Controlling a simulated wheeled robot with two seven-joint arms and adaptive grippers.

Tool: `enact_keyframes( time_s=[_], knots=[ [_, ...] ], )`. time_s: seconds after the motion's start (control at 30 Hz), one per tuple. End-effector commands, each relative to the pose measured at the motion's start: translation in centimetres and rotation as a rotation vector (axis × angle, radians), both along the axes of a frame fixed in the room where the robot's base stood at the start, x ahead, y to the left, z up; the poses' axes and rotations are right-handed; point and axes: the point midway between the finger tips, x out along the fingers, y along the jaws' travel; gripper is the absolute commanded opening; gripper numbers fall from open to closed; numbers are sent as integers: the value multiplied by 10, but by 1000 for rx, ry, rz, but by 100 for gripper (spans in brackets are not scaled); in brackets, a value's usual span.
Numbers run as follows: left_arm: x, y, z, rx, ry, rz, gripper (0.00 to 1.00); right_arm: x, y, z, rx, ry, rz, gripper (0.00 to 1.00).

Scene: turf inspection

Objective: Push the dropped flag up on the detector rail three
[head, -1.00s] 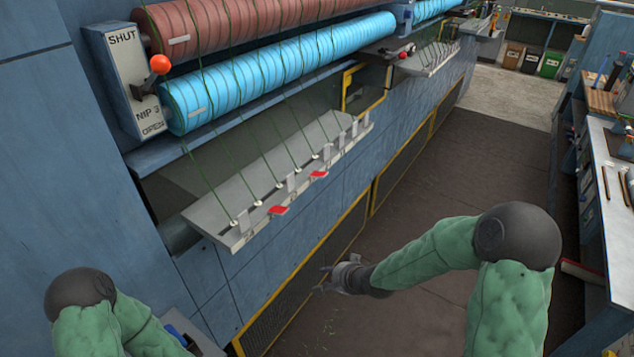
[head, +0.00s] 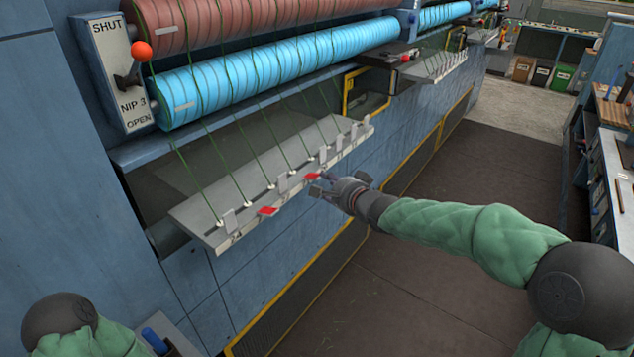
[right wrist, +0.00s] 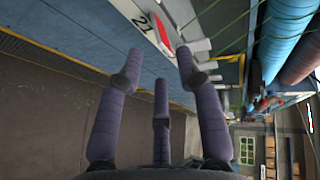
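The detector rail (head: 190,215) is a pale grey sloping ledge below the blue roller beside the NIP 3 plate. Several white flags (head: 229,221) stand up along it. Two red flags lie dropped: a nearer one (head: 268,211) and a farther one (head: 313,176). My right gripper (head: 322,189) is at the rail's front edge, just beside the farther red flag; contact cannot be told. In the right wrist view, its fingers (right wrist: 160,62) are spread and empty, with a red flag (right wrist: 163,32) beyond them beside a label reading 21. My left gripper is out of view.
Green yarns (head: 235,165) run from the rollers down to the rail. A red-knobbed lever (head: 140,52) is on the NIP 3 plate. Yellow-edged panels (head: 300,300) lie below. The dark aisle floor (head: 470,190) is clear; a bench (head: 612,190) stands at right.

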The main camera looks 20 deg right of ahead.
Motion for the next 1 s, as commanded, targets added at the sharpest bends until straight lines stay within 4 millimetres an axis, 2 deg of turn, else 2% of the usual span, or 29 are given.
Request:
enact_keyframes(
  time_s=[0.1,0.3,0.5,0.77,0.8,0.9,0.93,1.0],
  knots=[
    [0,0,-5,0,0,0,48,21,6,-9,0,1,2,36],
    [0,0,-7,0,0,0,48,46,12,-17,-1,2,1,36],
    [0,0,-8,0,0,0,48,57,15,-21,0,1,1,36],
    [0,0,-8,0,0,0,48,58,15,-20,0,1,0,36],
    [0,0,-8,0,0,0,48,58,15,-20,0,1,0,33],
    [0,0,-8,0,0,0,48,58,15,-20,0,1,0,5],
    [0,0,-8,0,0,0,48,58,15,-21,0,1,0,0],
    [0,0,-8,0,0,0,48,58,15,-21,0,1,0,0]
  ],
)
